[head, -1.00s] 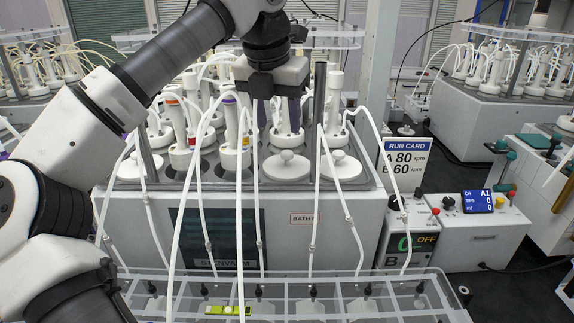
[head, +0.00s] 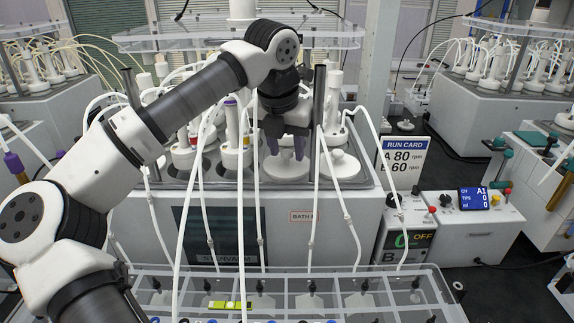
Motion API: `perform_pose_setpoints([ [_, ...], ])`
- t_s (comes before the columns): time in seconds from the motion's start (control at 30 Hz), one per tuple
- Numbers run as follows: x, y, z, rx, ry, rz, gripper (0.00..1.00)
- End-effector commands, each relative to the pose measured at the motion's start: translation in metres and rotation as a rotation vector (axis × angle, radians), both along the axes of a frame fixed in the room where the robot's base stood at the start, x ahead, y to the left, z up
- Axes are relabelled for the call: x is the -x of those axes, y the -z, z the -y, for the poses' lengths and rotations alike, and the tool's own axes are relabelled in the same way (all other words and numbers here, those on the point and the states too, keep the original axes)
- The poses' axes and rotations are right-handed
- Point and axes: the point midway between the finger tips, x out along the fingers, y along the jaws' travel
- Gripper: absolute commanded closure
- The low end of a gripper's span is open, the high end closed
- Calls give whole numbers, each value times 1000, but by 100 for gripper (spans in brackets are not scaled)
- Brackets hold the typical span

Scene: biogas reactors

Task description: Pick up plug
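A white round plug (head: 286,169) with a small knob on top sits on the near right part of the bath's top. A second similar white plug (head: 342,167) sits to its right. My gripper (head: 286,152) points straight down over the first plug. Its two purplish fingers stand apart, one to the left and one to the right of the knob. The fingers and hand hide part of the knob, and contact cannot be made out.
White bottles with tubes (head: 234,150) stand left of my gripper. Thin white tubes hang over the bath front (head: 284,230). A dark post (head: 318,120) stands just right of the gripper. A clear rack (head: 400,283) is in front, and a control box (head: 470,230) at right.

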Motion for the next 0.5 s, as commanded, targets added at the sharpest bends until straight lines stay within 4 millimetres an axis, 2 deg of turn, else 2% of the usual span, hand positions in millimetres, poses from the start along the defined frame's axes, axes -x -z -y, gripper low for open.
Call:
perform_pose_setpoints([
  [0.03,0,0,0,0,0,0,68],
  [0.27,0,0,0,0,0,0,99],
  [0.5,0,-1,0,0,0,1,100],
])
